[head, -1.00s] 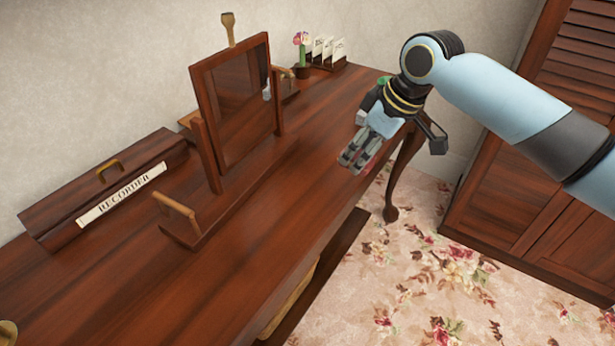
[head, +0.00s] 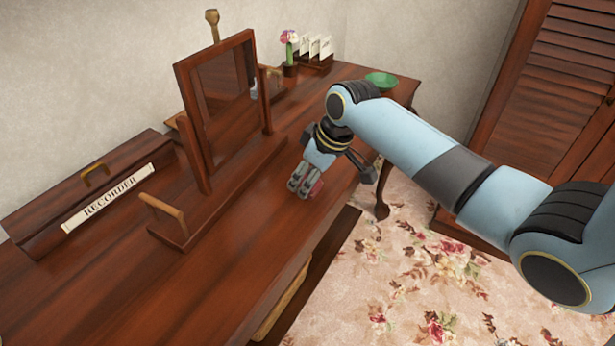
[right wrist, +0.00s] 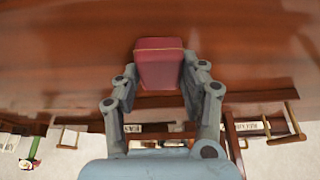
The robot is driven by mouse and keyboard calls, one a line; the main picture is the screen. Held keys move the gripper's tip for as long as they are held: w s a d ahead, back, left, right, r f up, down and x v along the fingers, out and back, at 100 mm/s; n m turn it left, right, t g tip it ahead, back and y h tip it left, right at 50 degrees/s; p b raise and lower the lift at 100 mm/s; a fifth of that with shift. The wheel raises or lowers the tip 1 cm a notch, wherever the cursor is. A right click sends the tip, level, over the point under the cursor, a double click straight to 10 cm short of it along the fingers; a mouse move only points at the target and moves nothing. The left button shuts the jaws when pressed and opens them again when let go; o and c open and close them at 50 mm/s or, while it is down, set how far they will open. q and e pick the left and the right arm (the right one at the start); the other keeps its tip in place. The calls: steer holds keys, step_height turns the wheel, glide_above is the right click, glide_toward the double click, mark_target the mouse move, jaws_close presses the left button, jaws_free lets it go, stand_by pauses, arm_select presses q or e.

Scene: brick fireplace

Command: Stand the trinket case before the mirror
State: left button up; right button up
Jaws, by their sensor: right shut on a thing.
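The mirror (head: 226,86) stands in a wooden frame on a base on the dark wooden table. My right gripper (head: 304,190) is above the table, to the right of the mirror base. It is shut on a small red trinket case (right wrist: 160,66), held between its fingertips in the right wrist view. In the head view only a bit of the case (head: 317,188) shows past the fingers. I cannot tell the exact gap between the case and the tabletop. My left gripper is not in view.
A long box marked RECORDER (head: 100,196) lies left of the mirror. A green dish (head: 382,79), a flower pot (head: 290,69) and a card rack (head: 314,63) stand at the table's far end. The tabletop in front of the mirror base (head: 230,237) is clear.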

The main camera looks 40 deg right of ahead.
steer(key=o, duration=1.1)
steer(key=shift+f, duration=0.1)
steer(key=shift+o, duration=0.2)
steer(key=p+v, duration=0.1)
steer(key=v, duration=1.1)
steer(key=shift+p, duration=0.35)
